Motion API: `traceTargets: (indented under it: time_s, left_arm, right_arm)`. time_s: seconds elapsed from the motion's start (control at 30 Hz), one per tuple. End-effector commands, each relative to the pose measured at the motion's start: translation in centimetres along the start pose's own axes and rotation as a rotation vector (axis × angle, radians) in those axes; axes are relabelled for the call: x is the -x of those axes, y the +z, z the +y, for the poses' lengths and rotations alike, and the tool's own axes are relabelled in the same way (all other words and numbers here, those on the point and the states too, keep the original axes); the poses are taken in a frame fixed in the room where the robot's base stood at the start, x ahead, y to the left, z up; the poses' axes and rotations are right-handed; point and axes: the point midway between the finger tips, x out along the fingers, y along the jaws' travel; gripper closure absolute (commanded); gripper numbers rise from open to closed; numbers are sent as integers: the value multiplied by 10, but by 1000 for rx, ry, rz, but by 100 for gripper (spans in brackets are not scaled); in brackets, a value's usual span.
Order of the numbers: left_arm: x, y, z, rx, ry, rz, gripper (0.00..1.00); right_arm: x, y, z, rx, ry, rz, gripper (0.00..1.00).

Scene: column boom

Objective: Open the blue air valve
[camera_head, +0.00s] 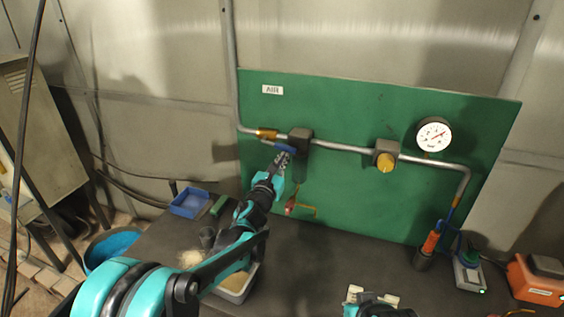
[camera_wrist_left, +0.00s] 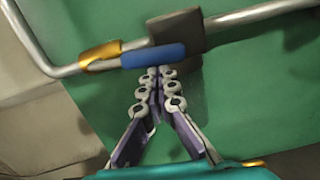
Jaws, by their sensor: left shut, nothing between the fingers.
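The blue valve handle (camera_head: 277,146) sits at the brass valve body (camera_head: 266,133) on the grey pipe, left of a dark block, under the AIR label (camera_head: 272,90). The handle lies nearly parallel to the pipe. In the left wrist view the blue handle (camera_wrist_left: 153,56) runs right from the brass body (camera_wrist_left: 100,57). My left gripper (camera_head: 282,157) is shut and empty, its fingertips (camera_wrist_left: 160,72) just below the handle's right part; I cannot tell whether they touch it. Teal and black parts at the bottom edge look like my right gripper (camera_head: 370,306), mostly cut off.
The green panel (camera_head: 345,205) also carries the dark block (camera_head: 300,140), a yellow knob (camera_head: 385,161) and a gauge (camera_head: 433,135). A blue tray (camera_head: 190,203) is at the bench's left; an orange device (camera_head: 536,283) is at right. The bench middle is mostly clear.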

Motion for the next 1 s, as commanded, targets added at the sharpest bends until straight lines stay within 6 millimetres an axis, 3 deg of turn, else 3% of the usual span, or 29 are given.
traceTargets:
  time_s: [0.67,0.77,1.0]
  left_arm:
    - [0,1,0,29,2,0,100]
    - [1,-7,0,29,3,0,100]
    - [9,-45,4,30,4,0,100]
  right_arm:
    - [0,0,0,0,0,0,100]
    - [-6,4,0,0,0,0,100]
    - [-32,23,0,0,0,0,100]
